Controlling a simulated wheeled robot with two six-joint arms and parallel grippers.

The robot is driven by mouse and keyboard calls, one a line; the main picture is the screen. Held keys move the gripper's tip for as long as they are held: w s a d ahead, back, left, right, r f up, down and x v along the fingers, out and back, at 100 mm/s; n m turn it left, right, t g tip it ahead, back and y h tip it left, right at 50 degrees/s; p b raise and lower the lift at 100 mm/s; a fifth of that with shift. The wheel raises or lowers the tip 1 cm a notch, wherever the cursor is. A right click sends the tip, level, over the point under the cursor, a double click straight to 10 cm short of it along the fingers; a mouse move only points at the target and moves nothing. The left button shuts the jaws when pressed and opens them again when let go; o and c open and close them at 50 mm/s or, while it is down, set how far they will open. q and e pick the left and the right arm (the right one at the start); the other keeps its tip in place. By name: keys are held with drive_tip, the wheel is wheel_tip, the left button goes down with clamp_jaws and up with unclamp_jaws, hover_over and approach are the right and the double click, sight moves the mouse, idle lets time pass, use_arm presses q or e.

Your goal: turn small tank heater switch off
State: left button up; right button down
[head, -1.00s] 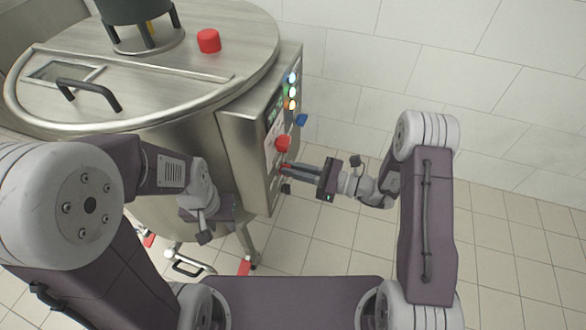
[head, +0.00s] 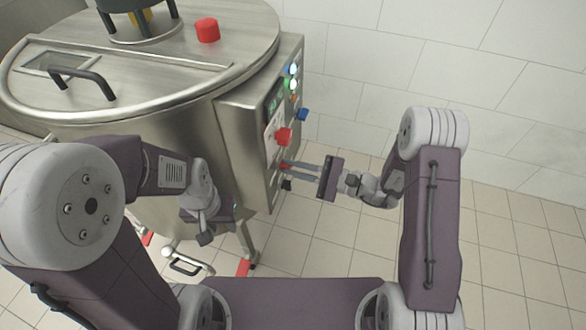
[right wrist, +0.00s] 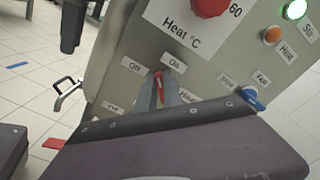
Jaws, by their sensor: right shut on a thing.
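The heater switch (right wrist: 158,88) is a small red lever on the steel control panel, below the "Off" and "On" labels. In the right wrist view its tip points up, slightly left, between the two labels; which setting it is at is hard to tell. My right gripper (right wrist: 160,92) is shut on the lever, one finger on each side. In the head view the right gripper (head: 291,169) reaches the panel's lower part from the right. My left gripper (head: 207,236) hangs in front of the tank, away from the panel; its jaws are not clear.
A red heat knob (right wrist: 210,4) sits above the switch, and a blue switch (right wrist: 252,98) to its right. An orange lamp (right wrist: 273,35) and a lit green lamp (right wrist: 295,10) are at upper right. The steel tank (head: 150,90) stands left; floor right of the panel is clear.

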drive_tip(key=n+b, duration=0.1)
drive_tip(key=n, duration=0.1)
drive_tip(key=f+n+b, duration=0.1)
drive_tip(key=n+b, duration=0.1)
drive_tip(key=shift+s+n, duration=0.1)
drive_tip(key=shift+n, duration=0.2)
drive_tip(key=n+b, duration=0.3)
drive_tip(key=b, duration=0.1)
drive_tip(key=shift+s+n+b, duration=0.1)
drive_tip(key=shift+n+b, duration=0.35)
drive_tip(key=shift+n, duration=0.25)
drive_tip(key=c, duration=1.5)
unclamp_jaws()
drive_tip(key=shift+r, duration=0.1)
